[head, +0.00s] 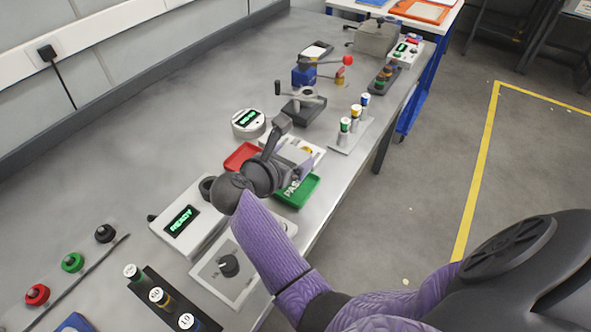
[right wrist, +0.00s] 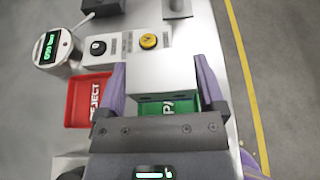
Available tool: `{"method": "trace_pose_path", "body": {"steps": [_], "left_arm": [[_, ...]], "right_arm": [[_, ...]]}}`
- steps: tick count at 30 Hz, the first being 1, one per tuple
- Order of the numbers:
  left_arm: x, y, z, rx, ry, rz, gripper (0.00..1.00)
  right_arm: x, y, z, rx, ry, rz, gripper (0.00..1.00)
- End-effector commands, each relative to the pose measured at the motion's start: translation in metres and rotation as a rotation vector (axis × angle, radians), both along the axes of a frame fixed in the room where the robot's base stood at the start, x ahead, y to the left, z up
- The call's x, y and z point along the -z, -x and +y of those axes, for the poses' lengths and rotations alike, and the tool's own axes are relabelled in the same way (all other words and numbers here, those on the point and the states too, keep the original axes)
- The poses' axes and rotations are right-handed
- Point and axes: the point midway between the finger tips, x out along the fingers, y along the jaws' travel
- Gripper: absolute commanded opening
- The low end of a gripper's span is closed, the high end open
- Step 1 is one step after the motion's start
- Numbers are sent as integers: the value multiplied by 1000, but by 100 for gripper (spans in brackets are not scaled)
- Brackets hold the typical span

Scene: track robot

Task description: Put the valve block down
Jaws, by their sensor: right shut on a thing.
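My right gripper (head: 288,160) is shut on the valve block (right wrist: 163,72), a plain grey block between its two purple fingers in the right wrist view. The block is over the green PASS tray (head: 303,192) and hides much of it; the tray also shows in the right wrist view (right wrist: 180,112). I cannot tell whether the block touches the tray. In the head view my gripper and wrist hide most of the block. The red REJECT tray (right wrist: 84,98) lies left of the green one, partly visible in the head view (head: 238,157). My left gripper is not in view.
A round display gauge (head: 248,122) and a panel with a black knob and yellow button (right wrist: 148,41) stand beyond the trays. A READY box (head: 187,218) is nearer. Coloured posts (head: 355,112) stand right, near the bench edge. Bare bench (head: 130,150) lies left.

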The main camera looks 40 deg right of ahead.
Motion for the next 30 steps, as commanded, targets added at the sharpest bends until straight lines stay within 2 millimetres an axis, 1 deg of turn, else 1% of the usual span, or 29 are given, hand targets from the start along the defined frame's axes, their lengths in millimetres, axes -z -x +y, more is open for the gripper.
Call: {"method": "trace_pose_path", "body": {"steps": [1,2,6,7,10,15,19,20,21,22,27,30], "left_arm": [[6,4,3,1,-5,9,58],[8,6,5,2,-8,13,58],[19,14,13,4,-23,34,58],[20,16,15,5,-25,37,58],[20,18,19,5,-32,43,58],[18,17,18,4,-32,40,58],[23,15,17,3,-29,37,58],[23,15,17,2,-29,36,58],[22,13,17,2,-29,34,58],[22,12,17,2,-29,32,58],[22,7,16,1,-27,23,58],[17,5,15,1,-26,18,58]], "right_arm": [[12,0,0,-1,3,3,6],[16,0,0,-1,3,2,6],[47,0,0,-1,3,3,6],[50,0,0,0,3,2,6],[54,0,-1,1,2,-1,6],[52,0,0,1,1,-2,6],[56,0,0,1,0,-2,6],[57,0,0,1,0,-2,90],[56,0,0,1,0,-2,98],[55,0,0,1,0,-2,100],[55,0,0,0,1,-1,100],[49,0,0,1,1,-2,100]]}}
